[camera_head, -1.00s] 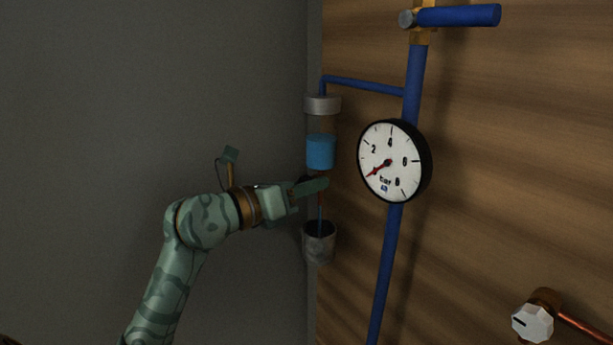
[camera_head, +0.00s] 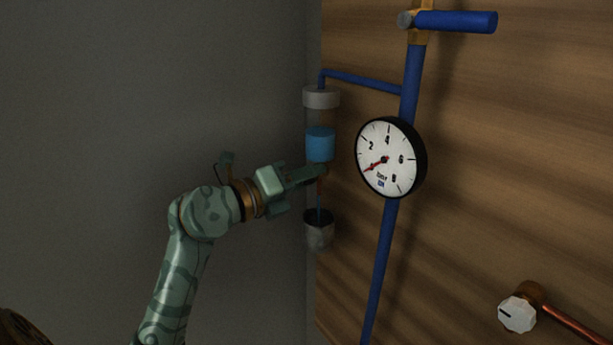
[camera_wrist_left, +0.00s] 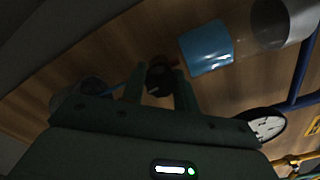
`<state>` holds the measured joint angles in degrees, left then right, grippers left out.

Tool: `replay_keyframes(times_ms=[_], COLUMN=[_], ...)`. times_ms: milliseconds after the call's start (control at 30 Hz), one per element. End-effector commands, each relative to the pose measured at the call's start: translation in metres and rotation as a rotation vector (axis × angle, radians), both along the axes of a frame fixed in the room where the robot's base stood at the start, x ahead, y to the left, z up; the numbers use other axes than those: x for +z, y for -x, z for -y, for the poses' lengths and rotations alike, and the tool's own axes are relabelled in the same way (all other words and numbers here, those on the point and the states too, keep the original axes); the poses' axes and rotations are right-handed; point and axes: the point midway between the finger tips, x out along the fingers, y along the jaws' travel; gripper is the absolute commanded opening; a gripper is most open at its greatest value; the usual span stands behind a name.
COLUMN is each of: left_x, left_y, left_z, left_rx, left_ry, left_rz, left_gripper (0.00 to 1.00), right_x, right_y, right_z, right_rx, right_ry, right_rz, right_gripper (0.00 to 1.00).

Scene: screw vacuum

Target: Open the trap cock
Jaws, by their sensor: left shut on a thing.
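The trap is an upright clear cylinder with a grey cap (camera_head: 321,98) and blue liquid (camera_head: 320,144) in its lower part. Its cock, a small dark knob (camera_wrist_left: 159,80), sits below the liquid. My left gripper (camera_head: 321,173) reaches it from the left, and its fingers (camera_wrist_left: 160,88) stand on either side of the knob, shut on it. The fingers hide most of the cock in the head view. A thin blue line (camera_head: 319,215) runs from under the cock down to a grey cup (camera_head: 319,234). My right gripper is not in view.
A round pressure gauge (camera_head: 386,158) on a blue pipe (camera_head: 379,255) stands right of the trap. A blue lever (camera_head: 456,21) is at the top. A white knob (camera_head: 518,315) is at lower right. The wooden panel (camera_head: 510,170) lies behind; open room is at left.

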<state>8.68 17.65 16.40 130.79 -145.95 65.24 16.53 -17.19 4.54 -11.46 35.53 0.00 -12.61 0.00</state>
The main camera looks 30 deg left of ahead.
Motion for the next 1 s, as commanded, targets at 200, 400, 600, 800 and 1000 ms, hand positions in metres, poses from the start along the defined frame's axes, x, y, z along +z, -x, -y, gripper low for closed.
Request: replay_keyframes(times_ms=[200,400,600,800,1000], left_x=[0.0011,0.0011,0.0022,0.0028,0.0024], left_y=[-0.0001,-0.0001,0.0001,0.0002,0.0003], left_z=[-0.0009,-0.0007,-0.0005,-0.0003,-0.0004], left_rx=[0.004,0.002,0.002,0.001,0.001], left_ry=[-0.002,-0.002,-0.002,-0.002,-0.068], left_rz=[0.004,0.004,0.007,0.008,0.037], left_gripper=[0.07,0.52,0.52,0.52,0.52], right_x=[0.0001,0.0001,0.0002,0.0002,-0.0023], right_y=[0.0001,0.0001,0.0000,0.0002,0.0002], right_z=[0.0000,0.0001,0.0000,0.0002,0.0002], right_rx=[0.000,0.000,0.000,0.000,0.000], right_ry=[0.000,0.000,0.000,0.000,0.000], right_rz=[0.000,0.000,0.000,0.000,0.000], right_gripper=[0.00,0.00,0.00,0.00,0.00])
